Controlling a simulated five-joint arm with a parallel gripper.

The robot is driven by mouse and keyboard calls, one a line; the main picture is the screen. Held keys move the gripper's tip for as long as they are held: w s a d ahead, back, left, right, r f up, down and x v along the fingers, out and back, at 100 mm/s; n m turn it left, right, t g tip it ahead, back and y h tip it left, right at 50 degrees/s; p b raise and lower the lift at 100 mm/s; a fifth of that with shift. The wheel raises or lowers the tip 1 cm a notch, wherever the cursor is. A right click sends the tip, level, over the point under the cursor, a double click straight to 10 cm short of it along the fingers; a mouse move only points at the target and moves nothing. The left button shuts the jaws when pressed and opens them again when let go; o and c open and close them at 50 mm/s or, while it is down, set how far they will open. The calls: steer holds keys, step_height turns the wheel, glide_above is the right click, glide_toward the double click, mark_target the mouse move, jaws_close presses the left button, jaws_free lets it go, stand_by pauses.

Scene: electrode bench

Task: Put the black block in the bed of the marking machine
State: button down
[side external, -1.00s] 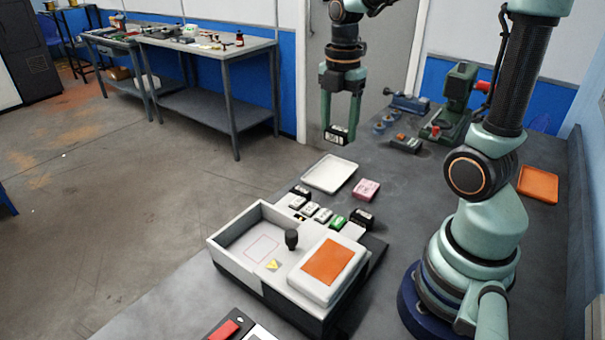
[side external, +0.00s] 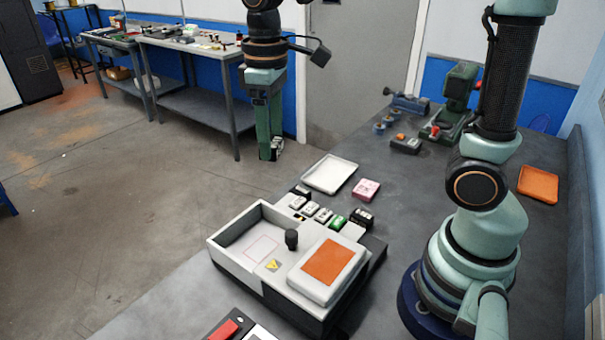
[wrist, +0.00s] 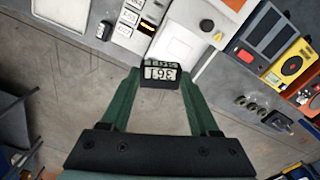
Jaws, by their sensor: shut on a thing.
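My gripper (side external: 269,152) is shut on a black block with a white number label. The block (wrist: 161,74) shows between the fingertips in the wrist view; in the side view it is small and mostly covered by the fingers. They hang in the air left of the bench and well above the floor, apart from the machine. The marking machine (side external: 285,310) is a pale box on the bench. Its bed (side external: 238,257) is the open walled recess at its left, with a thin red square outline on the floor and nothing inside. The bed also shows beyond the block in the wrist view (wrist: 184,38).
A dark knob (side external: 291,238) and an orange-topped pad (side external: 334,262) stand on the machine right of the bed. Several labelled blocks sit behind it, near a pink block (side external: 367,189) and an empty white tray (side external: 330,174). An orange tray (side external: 538,184) lies at the right.

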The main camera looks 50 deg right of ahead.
mark_target(261, 249)
steer(key=a+m, duration=0.5)
steer(key=a, duration=0.1)
steer(key=f, duration=1.9)
steer(key=shift+s+d, duration=0.15)
steer(key=shift+s, duration=0.15)
steer(key=shift+f, duration=0.1)
steer(key=shift+c, duration=0.6)
jaws_free()
